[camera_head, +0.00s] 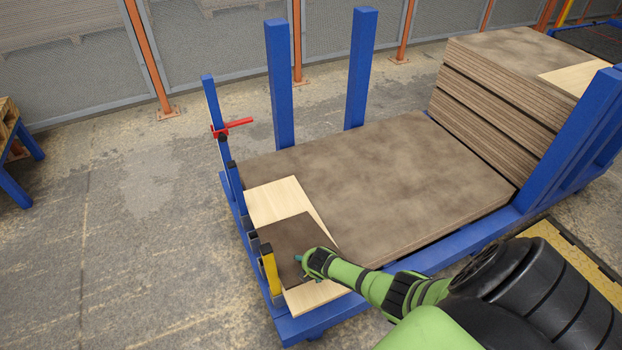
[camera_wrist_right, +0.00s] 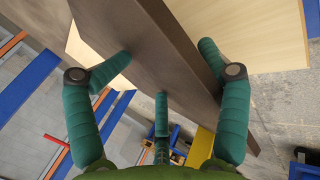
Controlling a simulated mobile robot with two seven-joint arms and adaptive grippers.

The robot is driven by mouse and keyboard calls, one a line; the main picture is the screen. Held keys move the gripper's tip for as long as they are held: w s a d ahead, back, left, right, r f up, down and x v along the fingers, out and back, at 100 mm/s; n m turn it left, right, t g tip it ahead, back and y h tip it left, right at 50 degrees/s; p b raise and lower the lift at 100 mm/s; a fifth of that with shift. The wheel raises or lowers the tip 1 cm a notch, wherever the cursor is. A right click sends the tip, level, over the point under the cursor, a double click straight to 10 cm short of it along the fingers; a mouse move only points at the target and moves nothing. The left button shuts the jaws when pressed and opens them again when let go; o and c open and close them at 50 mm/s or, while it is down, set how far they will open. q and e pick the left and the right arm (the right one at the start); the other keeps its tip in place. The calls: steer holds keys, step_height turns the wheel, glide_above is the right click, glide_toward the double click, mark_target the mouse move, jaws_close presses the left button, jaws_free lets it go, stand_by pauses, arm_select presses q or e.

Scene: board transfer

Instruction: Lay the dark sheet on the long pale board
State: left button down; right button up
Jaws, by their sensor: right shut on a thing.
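The dark sheet (camera_head: 292,246) is a small brown square panel. In the head view it overlaps the middle of the long pale board (camera_head: 277,199), whose ends show beyond and in front of it. My right gripper (camera_head: 308,264) is shut on the sheet's right edge. In the right wrist view the sheet (camera_wrist_right: 150,62) passes between the green fingers, with the pale board (camera_wrist_right: 250,32) behind it. I cannot tell whether the sheet touches the board. My left gripper is not in view.
The pale board is at the left end of a large brown panel (camera_head: 400,180) on a blue cart. Blue posts (camera_head: 280,85), a red clamp (camera_head: 232,127) and a yellow upright (camera_head: 270,270) stand around its edge. A stack of brown panels (camera_head: 500,90) is at the right.

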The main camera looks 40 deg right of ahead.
steer(key=shift+s+a+f, duration=0.1)
steer(key=shift+s+f, duration=0.05)
steer(key=shift+s, duration=0.1)
steer(key=s+p, duration=0.1)
steer(key=s+a+r+p, duration=0.1)
steer(key=p, duration=0.1)
steer(key=shift+s+a+r, duration=0.1)
steer(key=shift+s+r, duration=0.1)
steer(key=shift+s, duration=0.05)
steer(key=shift+s+a, duration=0.1)
steer(key=shift+f, duration=0.1)
